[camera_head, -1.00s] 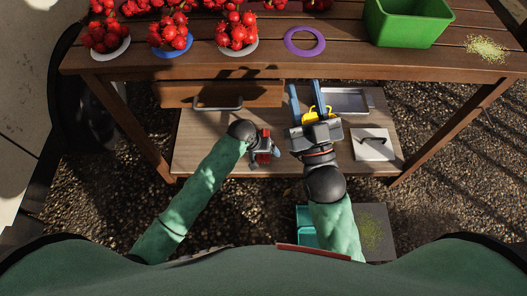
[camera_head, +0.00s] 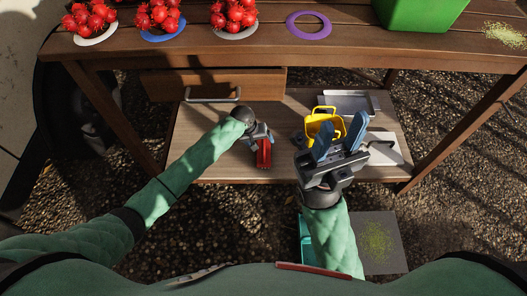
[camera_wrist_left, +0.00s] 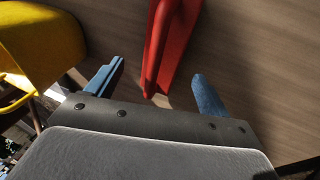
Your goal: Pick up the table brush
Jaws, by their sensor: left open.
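A long red object (camera_head: 264,153), which appears to be the table brush, is on the lower wooden shelf (camera_head: 205,150); its bristles cannot be made out. My left gripper (camera_head: 259,140) is over it, pointing down. In the left wrist view, the red object (camera_wrist_left: 170,45) extends between and beyond the two blue fingers of the gripper (camera_wrist_left: 157,78). The fingers are spread, with gaps on both sides, and hold nothing. My right gripper (camera_head: 341,140) has its blue fingers apart and empty, near a yellow container (camera_head: 324,123) at the shelf's right part.
The upper table edge (camera_head: 300,52) overhangs the shelf. A drawer (camera_head: 165,85) with a metal handle hangs at left. A grey metal tray (camera_head: 362,101) and a white board (camera_head: 385,150) are at the shelf's right. A teal object (camera_head: 306,240) stands below.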

